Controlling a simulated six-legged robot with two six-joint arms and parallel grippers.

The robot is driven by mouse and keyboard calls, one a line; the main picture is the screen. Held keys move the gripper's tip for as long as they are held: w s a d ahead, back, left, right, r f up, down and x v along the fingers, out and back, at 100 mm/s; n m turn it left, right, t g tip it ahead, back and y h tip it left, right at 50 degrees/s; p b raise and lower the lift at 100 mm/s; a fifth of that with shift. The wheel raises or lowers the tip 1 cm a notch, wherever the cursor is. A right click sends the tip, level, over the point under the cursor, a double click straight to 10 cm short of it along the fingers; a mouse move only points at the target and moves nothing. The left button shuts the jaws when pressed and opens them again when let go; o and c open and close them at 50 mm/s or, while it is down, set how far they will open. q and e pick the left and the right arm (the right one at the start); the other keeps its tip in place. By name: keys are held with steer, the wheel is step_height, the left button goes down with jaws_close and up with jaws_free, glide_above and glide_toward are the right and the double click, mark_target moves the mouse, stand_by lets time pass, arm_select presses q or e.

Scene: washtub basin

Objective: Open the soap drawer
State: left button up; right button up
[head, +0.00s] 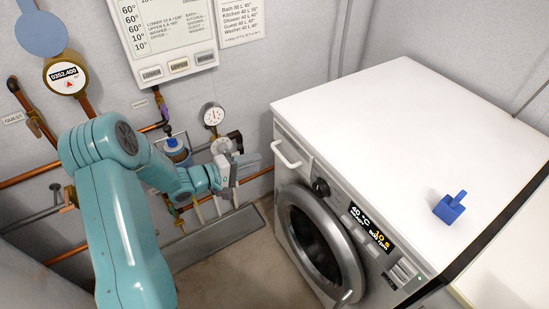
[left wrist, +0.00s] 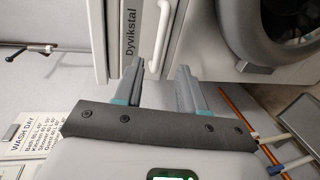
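The soap drawer (head: 293,146) is at the upper left of the washing machine's front (head: 391,115) in the head view and looks flush with it. Its white bar handle (head: 287,155) stands out from the front. My left gripper (head: 252,164) is just left of the handle, apart from it, and empty. In the left wrist view my left gripper (left wrist: 160,68) is open, with its two grey fingers spread. The white handle (left wrist: 160,38) shows between and beyond the fingertips, beside the drawer front (left wrist: 130,35) lettered "Dyvikstal". My right gripper is not in view.
The round door (head: 318,243) and display (head: 372,228) are below and right of the drawer. A blue object (head: 449,207) lies on the machine top. Pipes, a gauge (head: 212,115) and a water meter (head: 66,77) line the wall behind my left arm.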

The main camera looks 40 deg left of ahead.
arm_select(q)
steer(key=x, duration=0.8)
steer(key=shift+d, duration=0.25)
steer(key=shift+w, duration=0.1)
jaws_close()
